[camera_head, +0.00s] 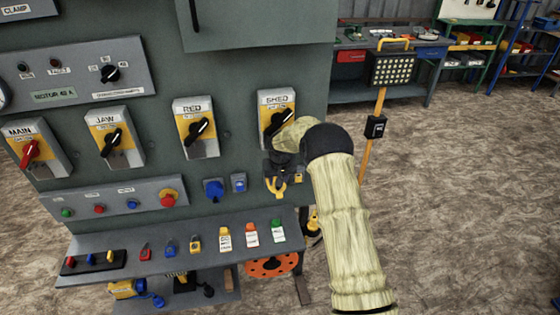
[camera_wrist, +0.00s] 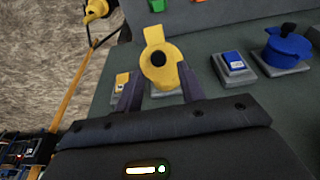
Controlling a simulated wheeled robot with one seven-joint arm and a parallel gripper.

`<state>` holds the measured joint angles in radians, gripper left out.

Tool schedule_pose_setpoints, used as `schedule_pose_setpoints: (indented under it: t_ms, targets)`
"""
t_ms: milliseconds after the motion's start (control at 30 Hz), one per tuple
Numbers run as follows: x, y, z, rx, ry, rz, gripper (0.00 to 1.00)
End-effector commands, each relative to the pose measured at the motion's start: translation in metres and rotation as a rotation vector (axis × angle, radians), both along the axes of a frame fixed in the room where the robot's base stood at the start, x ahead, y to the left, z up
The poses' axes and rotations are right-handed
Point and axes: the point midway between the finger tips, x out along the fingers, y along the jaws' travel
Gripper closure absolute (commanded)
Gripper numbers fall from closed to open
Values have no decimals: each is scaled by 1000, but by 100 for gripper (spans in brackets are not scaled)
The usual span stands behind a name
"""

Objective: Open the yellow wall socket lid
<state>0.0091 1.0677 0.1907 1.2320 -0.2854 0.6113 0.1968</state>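The yellow wall socket (camera_head: 276,187) is on the grey-green panel below the SHED switch, partly hidden by my gripper (camera_head: 279,166). In the wrist view, the yellow socket lid (camera_wrist: 158,62) shows a dark round centre and a tab pointing to the top of the picture. My gripper's two dark fingers (camera_wrist: 160,84) stand apart on either side of the yellow part, with their tips close to it. I cannot tell whether they touch it, or how far the lid stands from the socket.
A small yellow switch box (camera_head: 299,178) is right beside the socket. The blue socket (camera_head: 213,190) and blue switch box (camera_head: 239,182) are to the left. The SHED switch (camera_head: 277,118) is just above. A shelf with coloured tags (camera_head: 224,238) juts out below. A yellow lamp stand (camera_head: 376,130) is at right.

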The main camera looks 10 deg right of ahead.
Motion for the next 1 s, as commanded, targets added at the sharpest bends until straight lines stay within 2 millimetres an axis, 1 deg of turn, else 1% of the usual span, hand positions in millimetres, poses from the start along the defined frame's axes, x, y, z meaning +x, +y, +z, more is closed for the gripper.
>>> schedule_pose_setpoints:
  t_ms: [367, 700, 833, 1000]
  targets:
    - [-15, -1, 59, 0, -4, 0, 61]
    - [-31, -2, 122, 1, -6, 0, 61]
    - [-36, -3, 138, 0, -3, 0, 61]
    - [-38, -3, 145, 1, -1, 0, 61]
